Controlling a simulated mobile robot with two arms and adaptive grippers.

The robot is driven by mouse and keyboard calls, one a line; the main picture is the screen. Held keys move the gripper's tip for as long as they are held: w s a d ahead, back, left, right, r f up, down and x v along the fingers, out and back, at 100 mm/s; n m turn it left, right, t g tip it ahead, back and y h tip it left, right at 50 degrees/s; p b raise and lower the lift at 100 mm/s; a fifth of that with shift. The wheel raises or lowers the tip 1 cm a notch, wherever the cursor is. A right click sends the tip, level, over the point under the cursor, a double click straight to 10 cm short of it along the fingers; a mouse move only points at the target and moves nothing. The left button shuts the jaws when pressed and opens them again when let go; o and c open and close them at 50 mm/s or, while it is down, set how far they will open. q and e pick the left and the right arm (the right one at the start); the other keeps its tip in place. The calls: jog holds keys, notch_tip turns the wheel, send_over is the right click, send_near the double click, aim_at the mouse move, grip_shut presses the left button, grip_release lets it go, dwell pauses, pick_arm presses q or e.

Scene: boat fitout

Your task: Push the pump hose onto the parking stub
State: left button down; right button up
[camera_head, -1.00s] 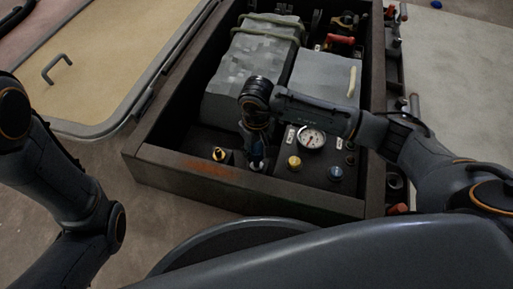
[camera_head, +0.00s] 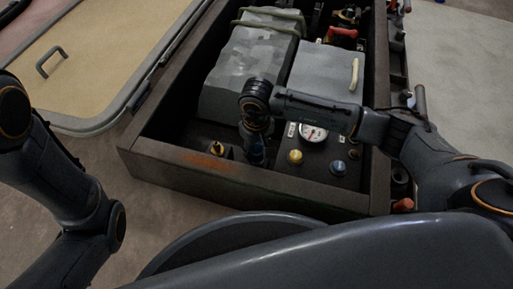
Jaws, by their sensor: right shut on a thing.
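My right gripper (camera_head: 256,158) points down inside the dark open box (camera_head: 215,178), low over its near panel, between a brass fitting (camera_head: 216,149) and a yellow knob (camera_head: 295,157). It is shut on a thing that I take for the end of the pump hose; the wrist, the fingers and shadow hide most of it. I cannot pick out the parking stub or tell whether the held end touches it. My left arm comes in at the left, but its gripper is out of view.
A pressure gauge (camera_head: 312,134), partly covered by my right forearm, and a blue knob (camera_head: 338,168) are close to the right gripper. A strapped grey block (camera_head: 245,75) and a grey case (camera_head: 325,72) fill the box behind. The box walls stand around the gripper.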

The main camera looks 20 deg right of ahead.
jog(key=shift+f+b, duration=0.45)
jog(key=shift+f, duration=0.55)
jog(key=o, duration=1.3)
